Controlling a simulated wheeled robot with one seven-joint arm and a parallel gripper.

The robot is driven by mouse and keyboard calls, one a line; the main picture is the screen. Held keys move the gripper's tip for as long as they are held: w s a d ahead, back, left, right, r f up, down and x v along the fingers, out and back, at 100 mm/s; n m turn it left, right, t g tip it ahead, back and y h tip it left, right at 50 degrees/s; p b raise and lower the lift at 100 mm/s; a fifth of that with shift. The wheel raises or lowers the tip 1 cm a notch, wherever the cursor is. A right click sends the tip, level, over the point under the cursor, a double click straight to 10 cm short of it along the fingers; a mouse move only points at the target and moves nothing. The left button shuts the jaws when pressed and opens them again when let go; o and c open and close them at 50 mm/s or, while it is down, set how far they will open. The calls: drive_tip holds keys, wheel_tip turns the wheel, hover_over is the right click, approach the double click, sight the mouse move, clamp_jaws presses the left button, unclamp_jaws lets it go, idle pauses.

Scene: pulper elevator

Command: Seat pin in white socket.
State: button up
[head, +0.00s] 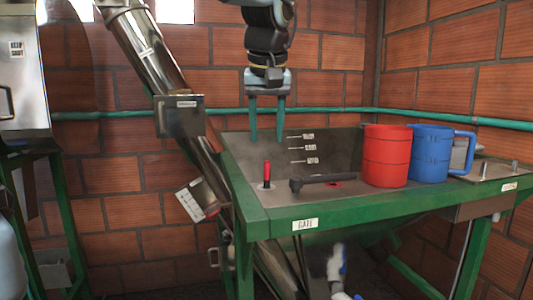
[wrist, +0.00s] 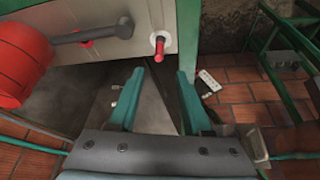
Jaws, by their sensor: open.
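A red-handled pin (head: 267,172) stands upright on the metal panel at the left front of the green-framed hopper. In the wrist view the red pin (wrist: 159,49) has a pale ring, apparently the white socket (wrist: 153,37), around its base. How deep the pin sits I cannot tell. My gripper (head: 267,139) is open and empty, pointing down above the pin with a clear gap. In the wrist view my gripper (wrist: 160,73) has its fingertips spread to either side of the pin's line, short of it.
A dark lever (head: 325,181) lies just right of the pin, beside a red ring (head: 334,184). A red mug (head: 386,156) and a blue mug (head: 431,154) stand further right. The green frame (head: 390,203) edges the panel. A steel tube (head: 150,55) slopes at the left.

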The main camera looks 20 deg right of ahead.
drive_tip(key=w+a+f+n+g+y, duration=0.1)
drive_tip(key=w+a+f, duration=0.4)
drive_tip(key=a+f, duration=0.8)
drive_tip(key=s+a+f+n, duration=0.1)
drive_tip(key=s+a+f, duration=0.1)
drive_tip(key=a+f, duration=0.5)
drive_tip(key=s+a+f+g, duration=0.1)
drive_tip(key=s+a+f, duration=0.2)
drive_tip(key=a+f, duration=0.4)
drive_tip(key=shift+s+a+n+g, duration=0.3)
drive_tip(key=shift+a+n, duration=0.1)
drive_tip(key=shift+a, duration=0.55)
